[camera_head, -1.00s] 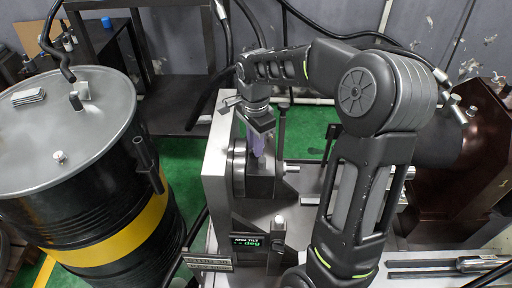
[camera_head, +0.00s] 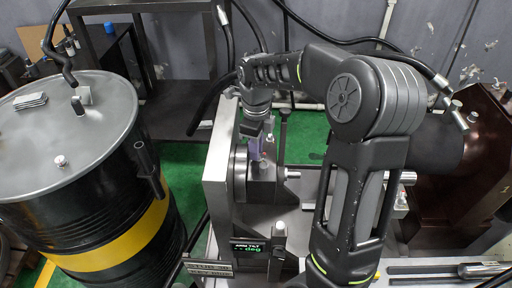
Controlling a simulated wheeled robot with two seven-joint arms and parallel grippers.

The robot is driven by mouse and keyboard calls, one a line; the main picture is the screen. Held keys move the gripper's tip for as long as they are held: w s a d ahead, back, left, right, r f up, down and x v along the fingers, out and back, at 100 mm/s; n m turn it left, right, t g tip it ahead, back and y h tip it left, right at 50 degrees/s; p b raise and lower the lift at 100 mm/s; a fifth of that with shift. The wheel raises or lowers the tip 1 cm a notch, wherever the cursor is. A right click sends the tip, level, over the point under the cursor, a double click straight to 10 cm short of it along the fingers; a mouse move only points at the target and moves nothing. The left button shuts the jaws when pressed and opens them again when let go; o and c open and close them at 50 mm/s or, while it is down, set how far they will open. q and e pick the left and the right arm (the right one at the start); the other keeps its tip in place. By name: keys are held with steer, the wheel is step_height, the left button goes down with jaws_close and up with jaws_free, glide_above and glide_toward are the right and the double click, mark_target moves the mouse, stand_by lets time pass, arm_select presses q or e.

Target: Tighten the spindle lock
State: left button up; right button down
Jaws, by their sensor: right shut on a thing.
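The fixture's upright grey plate (camera_head: 217,165) stands in the middle, with a round dark disc (camera_head: 240,174) on its right face. A dark block (camera_head: 262,186) sits beside the disc. My right gripper (camera_head: 257,152) reaches down from above onto the top of this block, its purplish fingers closed. It is shut on a small part there, which I take to be the spindle lock; the fingers hide most of it. A small display reading "ARM TILT" (camera_head: 249,249) is low on the fixture; its value is not legible. My left gripper is not in view.
A black drum with a yellow band (camera_head: 110,245) stands at the left. A dark metal table (camera_head: 182,105) stands behind. A dark post (camera_head: 284,130) rises just right of my gripper. A brown housing (camera_head: 483,150) is at the right.

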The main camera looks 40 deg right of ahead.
steer(key=shift+w+d+r+m, duration=0.1)
steer(key=shift+d+m, duration=0.05)
steer(key=shift+m, duration=1.35)
steer(key=c, duration=1.6)
jaws_free()
steer(key=shift+o, duration=0.2)
steer(key=shift+r, duration=0.1)
step_height(320, 180, up, 8)
steer(key=shift+f, duration=0.25)
